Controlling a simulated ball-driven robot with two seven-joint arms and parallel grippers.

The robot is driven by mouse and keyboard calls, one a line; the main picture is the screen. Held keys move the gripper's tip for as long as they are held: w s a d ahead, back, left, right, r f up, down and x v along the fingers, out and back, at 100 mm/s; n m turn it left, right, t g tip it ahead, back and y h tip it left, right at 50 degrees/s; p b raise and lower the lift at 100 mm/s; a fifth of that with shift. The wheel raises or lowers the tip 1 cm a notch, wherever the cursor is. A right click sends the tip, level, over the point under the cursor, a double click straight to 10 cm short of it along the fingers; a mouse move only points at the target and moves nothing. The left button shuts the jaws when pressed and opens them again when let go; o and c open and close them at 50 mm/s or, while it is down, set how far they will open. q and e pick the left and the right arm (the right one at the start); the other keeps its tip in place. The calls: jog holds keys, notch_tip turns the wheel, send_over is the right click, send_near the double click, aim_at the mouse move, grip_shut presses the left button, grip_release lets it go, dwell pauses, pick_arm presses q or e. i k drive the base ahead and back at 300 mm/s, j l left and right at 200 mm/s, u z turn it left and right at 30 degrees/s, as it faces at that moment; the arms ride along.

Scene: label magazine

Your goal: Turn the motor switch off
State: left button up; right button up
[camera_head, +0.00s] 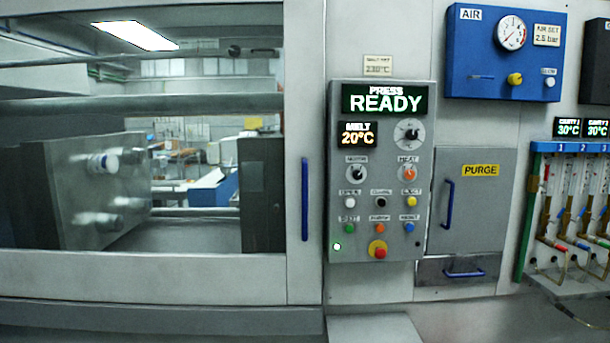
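The motor switch (356,173) is a round black knob with a light pointer mark, under a small label that reads MOTOR. It sits on the left side of the grey control panel (336,215). The pointer seems to slant, but its exact setting is too small to tell. The panel's green display (386,102) reads PRESS READY, and a smaller display (357,134) reads MELT 20°C. Neither of my grippers shows in the head view.
An orange-red HEAT knob (409,174) is right of the motor switch. Several coloured buttons and a red emergency button (377,250) lie below. A window door with a blue handle (304,200) stands left, a PURGE door (480,215) right. The space before the panel looks clear.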

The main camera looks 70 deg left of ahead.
aim_at(357, 174)
jog(key=u, duration=1.8)
jog(key=i+l, duration=0.4)
jog(key=i, duration=0.2)
